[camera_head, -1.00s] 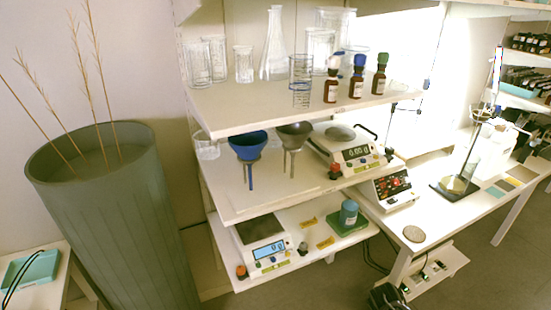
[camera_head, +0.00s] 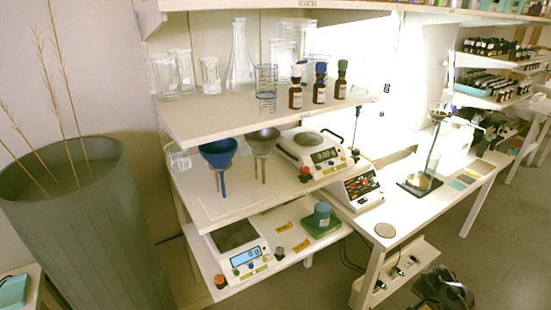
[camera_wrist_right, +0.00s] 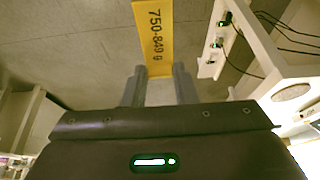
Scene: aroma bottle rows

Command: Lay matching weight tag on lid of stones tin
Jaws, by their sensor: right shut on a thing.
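My right gripper (camera_wrist_right: 157,76) is shut on a yellow weight tag (camera_wrist_right: 154,38) printed "750-849 g", held out ahead of the fingers above the floor. In the head view a dark part of my right arm shows at the lower right; the tag cannot be made out there. A small blue-teal tin (camera_head: 321,213), which looks like the stones tin, stands upright on a green pad (camera_head: 334,226) on the lowest shelf, well apart from the gripper. Two yellow tags (camera_head: 283,228) (camera_head: 301,245) lie flat on that shelf, left of and in front of the tin. My left gripper is out of view.
A scale (camera_head: 237,241) stands left on the lowest shelf (camera_head: 275,275). Funnels and another scale (camera_head: 316,151) occupy the shelf above. A white bench (camera_head: 420,215) with a round disc (camera_head: 385,230) stands at right. Cables and a low ledge (camera_head: 400,270) are below it.

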